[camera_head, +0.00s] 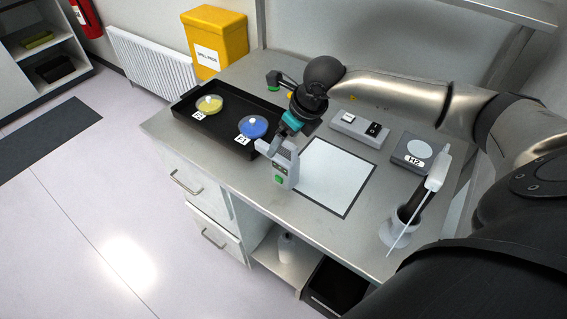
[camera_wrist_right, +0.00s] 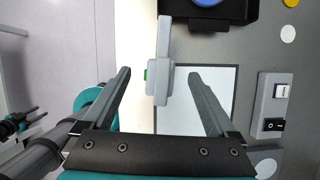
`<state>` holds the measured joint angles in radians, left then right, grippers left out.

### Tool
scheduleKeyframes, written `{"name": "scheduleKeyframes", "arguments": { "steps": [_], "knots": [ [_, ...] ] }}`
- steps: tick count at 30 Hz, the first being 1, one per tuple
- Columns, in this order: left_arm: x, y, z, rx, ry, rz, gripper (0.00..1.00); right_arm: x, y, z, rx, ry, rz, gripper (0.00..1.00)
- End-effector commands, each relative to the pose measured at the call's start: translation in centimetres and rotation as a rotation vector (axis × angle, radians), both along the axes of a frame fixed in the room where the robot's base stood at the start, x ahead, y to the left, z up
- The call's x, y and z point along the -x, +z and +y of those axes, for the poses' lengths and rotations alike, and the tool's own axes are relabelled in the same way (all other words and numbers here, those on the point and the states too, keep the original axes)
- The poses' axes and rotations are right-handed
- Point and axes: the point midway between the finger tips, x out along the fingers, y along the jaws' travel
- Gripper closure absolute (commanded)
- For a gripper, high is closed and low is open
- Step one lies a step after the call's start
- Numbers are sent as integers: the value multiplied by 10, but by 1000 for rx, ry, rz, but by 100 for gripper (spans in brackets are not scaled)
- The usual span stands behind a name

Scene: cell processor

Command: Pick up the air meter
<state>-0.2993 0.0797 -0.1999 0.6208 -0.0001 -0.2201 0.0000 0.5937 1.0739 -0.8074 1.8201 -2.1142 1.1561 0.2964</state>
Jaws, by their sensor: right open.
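The air meter, as I take it, is a light grey handheld device with a green button (camera_head: 284,174). It stands near the front edge of the metal worktop, by the left edge of a dark-framed white sheet. My right gripper (camera_head: 281,136) is just above and behind it in the head view. In the right wrist view the open fingers (camera_wrist_right: 160,73) lie either side of the meter (camera_wrist_right: 161,86), with gaps on both sides; contact is not visible. A small black and teal part at the left of that view may be my left gripper, too unclear to judge.
A black tray (camera_head: 188,116) holds a yellow dish (camera_head: 209,104) and a blue dish (camera_head: 253,127). A grey switch box (camera_head: 359,129), a square device labelled H2 (camera_head: 410,153) and a white holder with a tool (camera_head: 398,228) stand at right. The white sheet (camera_head: 330,178) is clear.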

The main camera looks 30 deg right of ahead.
Motion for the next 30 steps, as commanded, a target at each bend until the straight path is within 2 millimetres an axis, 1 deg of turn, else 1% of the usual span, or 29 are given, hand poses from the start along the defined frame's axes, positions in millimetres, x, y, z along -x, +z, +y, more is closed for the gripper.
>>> {"name": "scheduleKeyframes", "arguments": {
  "steps": [4,8,12,15,22,23,30],
  "knots": [
    [0,3,0,0,0,0,50,0,-12,-1,-1,-1,3,7],
    [0,8,0,0,0,1,50,0,-34,-2,-1,-1,6,7],
    [0,7,0,0,0,1,50,-7,-48,0,-2,-1,1,7],
    [0,7,0,0,0,1,50,-9,-53,0,-1,0,0,7],
    [1,7,0,0,0,1,50,-9,-54,0,0,0,0,7],
    [1,7,0,0,0,1,50,-9,-54,0,0,0,0,9],
    [1,7,0,0,0,2,50,-9,-54,0,0,0,0,36]
  ]
}}
